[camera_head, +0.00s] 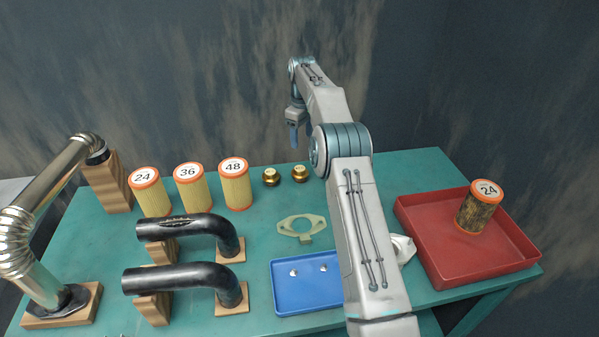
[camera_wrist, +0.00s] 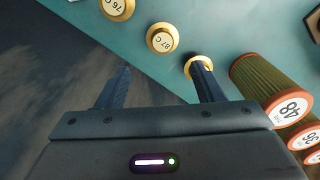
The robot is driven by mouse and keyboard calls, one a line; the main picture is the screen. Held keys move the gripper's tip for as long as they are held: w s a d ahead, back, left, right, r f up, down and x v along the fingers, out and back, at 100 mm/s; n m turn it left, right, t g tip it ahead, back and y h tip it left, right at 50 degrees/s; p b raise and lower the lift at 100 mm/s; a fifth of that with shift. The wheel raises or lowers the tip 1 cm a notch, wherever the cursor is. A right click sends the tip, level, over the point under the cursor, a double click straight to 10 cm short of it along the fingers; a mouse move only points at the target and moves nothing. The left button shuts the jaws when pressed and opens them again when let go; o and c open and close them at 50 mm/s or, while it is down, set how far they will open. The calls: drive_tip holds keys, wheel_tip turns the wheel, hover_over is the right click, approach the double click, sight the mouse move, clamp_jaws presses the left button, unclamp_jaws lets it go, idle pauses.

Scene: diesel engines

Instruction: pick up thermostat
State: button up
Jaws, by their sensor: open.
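Brass thermostats stand on the teal table near its far edge. The head view shows one (camera_head: 271,176) right of the "48" filter and another (camera_head: 300,173) beside it. The wrist view shows three: one marked "76 C" (camera_wrist: 117,8), one marked "87 C" (camera_wrist: 162,39), and one (camera_wrist: 195,64) partly hidden by the right finger. My gripper (camera_head: 294,137) is open and empty, above the table's far edge region. In the wrist view my gripper (camera_wrist: 160,75) has its fingers wide apart, with the "87 C" thermostat showing beyond the gap between them.
Yellow filters marked "24" (camera_head: 150,191), "36" (camera_head: 193,188) and "48" (camera_head: 235,184) stand left of the thermostats. A gasket (camera_head: 287,229), black pipes (camera_head: 180,278), a blue tray (camera_head: 293,302) and a red tray (camera_head: 457,281) with a dirty filter (camera_head: 477,211) lie nearer or right.

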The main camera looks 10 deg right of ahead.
approach(300, 168)
drive_tip(key=f, duration=0.5)
drive_tip(key=shift+d+f+p, duration=0.15)
drive_tip(key=shift+d+p, duration=0.15)
drive_tip(key=shift+d, duration=0.05)
drive_tip(key=f+p, duration=0.1)
drive_tip(key=f, duration=0.1)
drive_tip(key=f+p, duration=0.1)
drive_tip(key=f, duration=0.1)
drive_tip(key=shift+s+a, duration=0.1)
drive_tip(key=shift+a, duration=0.3)
drive_tip(key=shift+f, duration=0.7)
drive_tip(key=c, duration=0.6)
